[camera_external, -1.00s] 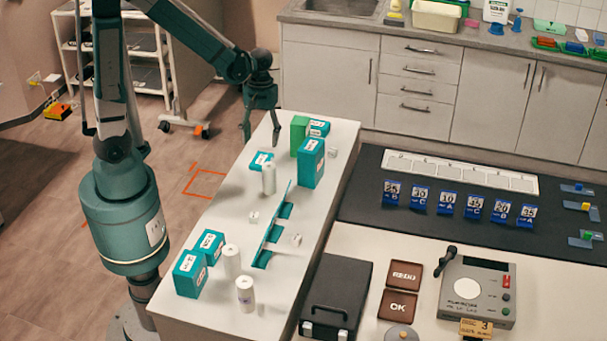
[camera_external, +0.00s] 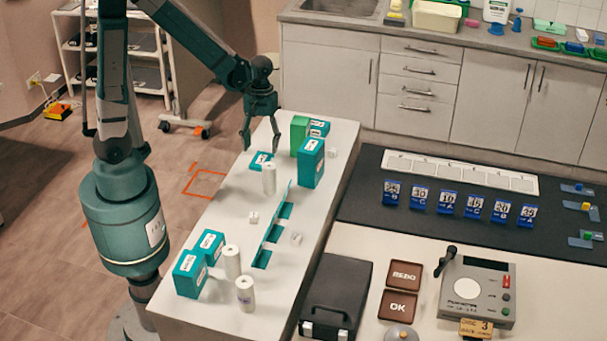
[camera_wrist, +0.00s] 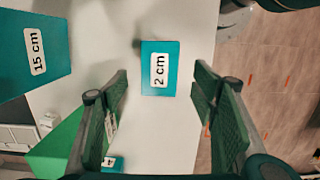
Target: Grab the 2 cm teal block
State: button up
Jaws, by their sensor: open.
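The 2 cm teal block (camera_wrist: 173,52) lies label up on the white counter in the wrist view, ahead of and between my fingers. In the external view this low teal block (camera_external: 260,160) is near the far end of the counter, behind a white cylinder. My gripper (camera_external: 261,148) is open and empty, pointing down above the block; in the wrist view its two fingers (camera_wrist: 160,82) are spread wider than the block. I see no contact with the block.
A tall 15 cm teal block (camera_external: 311,165) stands to the right, near a green block (camera_external: 298,135) and another teal block (camera_external: 319,128). A white cylinder (camera_external: 269,180) stands just in front. A teal slotted piece (camera_external: 272,235) and more teal blocks (camera_external: 188,274) stand nearer.

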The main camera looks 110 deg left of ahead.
aim_at(261, 159)
jog(key=shift+d+f+b, duration=0.15)
jog(key=shift+f+b, duration=0.2)
jog(key=shift+f, duration=2.15)
jog(key=c, duration=1)
